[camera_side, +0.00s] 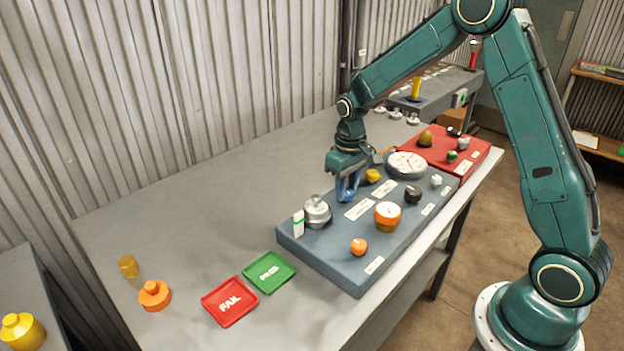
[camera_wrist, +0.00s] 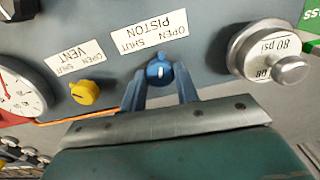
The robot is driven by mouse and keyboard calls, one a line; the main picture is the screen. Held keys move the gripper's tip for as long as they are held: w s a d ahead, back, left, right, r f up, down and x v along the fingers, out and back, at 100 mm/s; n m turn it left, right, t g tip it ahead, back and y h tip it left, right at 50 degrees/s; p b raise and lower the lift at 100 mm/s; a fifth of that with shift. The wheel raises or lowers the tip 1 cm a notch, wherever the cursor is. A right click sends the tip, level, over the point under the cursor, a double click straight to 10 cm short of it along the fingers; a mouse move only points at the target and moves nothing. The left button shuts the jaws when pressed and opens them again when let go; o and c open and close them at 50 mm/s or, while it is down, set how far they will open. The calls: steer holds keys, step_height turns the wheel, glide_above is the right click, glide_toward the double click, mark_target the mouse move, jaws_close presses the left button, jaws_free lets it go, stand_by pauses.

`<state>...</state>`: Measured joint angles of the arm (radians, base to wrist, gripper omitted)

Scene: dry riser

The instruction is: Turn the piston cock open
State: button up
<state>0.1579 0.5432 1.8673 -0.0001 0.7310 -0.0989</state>
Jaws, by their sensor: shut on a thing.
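The piston cock (camera_wrist: 160,73) is a small blue knob with a short white mark on the grey panel. My gripper (camera_wrist: 162,80) is shut on the knob, one blue finger on each side. In the side view my gripper (camera_side: 347,195) reaches down to the panel (camera_side: 330,255) and hides the cock. I cannot tell exactly which word the knob's mark lines up with.
A silver 80 psi regulator knob (camera_wrist: 270,52) stands to the right in the wrist view. A yellow vent knob (camera_wrist: 85,92) and a dial gauge (camera_wrist: 15,90) are to the left. Green PASS (camera_side: 270,272) and red FAIL (camera_side: 230,302) trays lie on the bench.

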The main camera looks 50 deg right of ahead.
mark_target(347, 191)
steer(key=m, duration=0.4)
steer(key=shift+m, duration=0.4)
steer(key=o, duration=1)
steer(key=shift+c, duration=0.2)
steer(key=shift+r, duration=0.15)
step_height(347, 191, up, 14)
steer(key=shift+f, duration=0.2)
